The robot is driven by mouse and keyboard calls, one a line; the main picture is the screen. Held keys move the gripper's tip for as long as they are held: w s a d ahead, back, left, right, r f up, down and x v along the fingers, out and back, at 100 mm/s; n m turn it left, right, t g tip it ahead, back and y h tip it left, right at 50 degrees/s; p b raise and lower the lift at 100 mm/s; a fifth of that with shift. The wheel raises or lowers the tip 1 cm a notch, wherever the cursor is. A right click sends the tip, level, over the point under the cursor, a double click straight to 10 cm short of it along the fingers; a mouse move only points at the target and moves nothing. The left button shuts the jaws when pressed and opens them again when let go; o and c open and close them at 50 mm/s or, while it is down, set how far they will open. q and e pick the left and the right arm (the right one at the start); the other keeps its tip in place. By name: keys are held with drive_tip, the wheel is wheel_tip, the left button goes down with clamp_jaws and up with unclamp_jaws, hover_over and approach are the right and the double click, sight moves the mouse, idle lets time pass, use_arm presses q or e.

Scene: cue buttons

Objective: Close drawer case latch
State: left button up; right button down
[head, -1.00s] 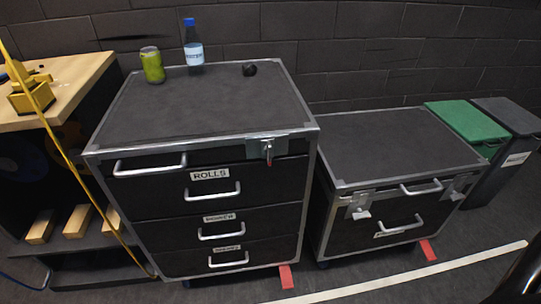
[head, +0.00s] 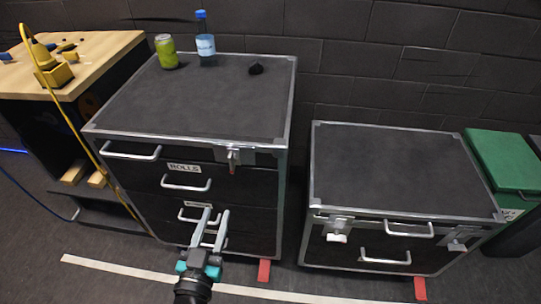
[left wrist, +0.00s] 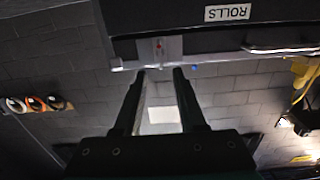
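The drawer case (head: 190,105) is a tall black case with metal edges and a drawer labelled ROLLS. Its latch (head: 233,160) is at the top front edge, right of centre, with a reddish tip hanging down. I cannot tell if it is fastened. My left gripper (head: 216,210) is open and empty, pointing up in front of the lower drawers, below the latch. In the left wrist view, which is upside down, the latch (left wrist: 158,48) shows just beyond the open fingertips (left wrist: 160,72). My right gripper is not in view.
A lower case (head: 400,170) with two latches stands to the right. A wooden workbench (head: 80,65) is at left. Open floor lies in front.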

sight(232, 173)
use_arm(q)
drive_tip(key=shift+w+d+r+b, duration=0.2)
drive_tip(key=shift+w+b, duration=0.2)
drive_tip(key=shift+w, duration=2.15)
drive_tip(key=shift+w+d+r+b, duration=0.15)
drive_tip(key=shift+w+b, duration=0.2)
drive_tip(key=shift+w, duration=2.25)
drive_tip(key=shift+w+d+r+b, duration=0.15)
drive_tip(key=shift+w+b, duration=0.25)
drive_tip(key=shift+w, duration=2.15)
drive_tip(key=shift+a, duration=0.1)
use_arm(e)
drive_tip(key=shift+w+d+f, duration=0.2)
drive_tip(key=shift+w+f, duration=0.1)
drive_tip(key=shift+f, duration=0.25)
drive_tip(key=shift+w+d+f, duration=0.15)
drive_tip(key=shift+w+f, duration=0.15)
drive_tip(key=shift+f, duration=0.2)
use_arm(q)
drive_tip(key=shift+c, duration=0.3)
drive_tip(key=c, duration=0.3)
clamp_jaws()
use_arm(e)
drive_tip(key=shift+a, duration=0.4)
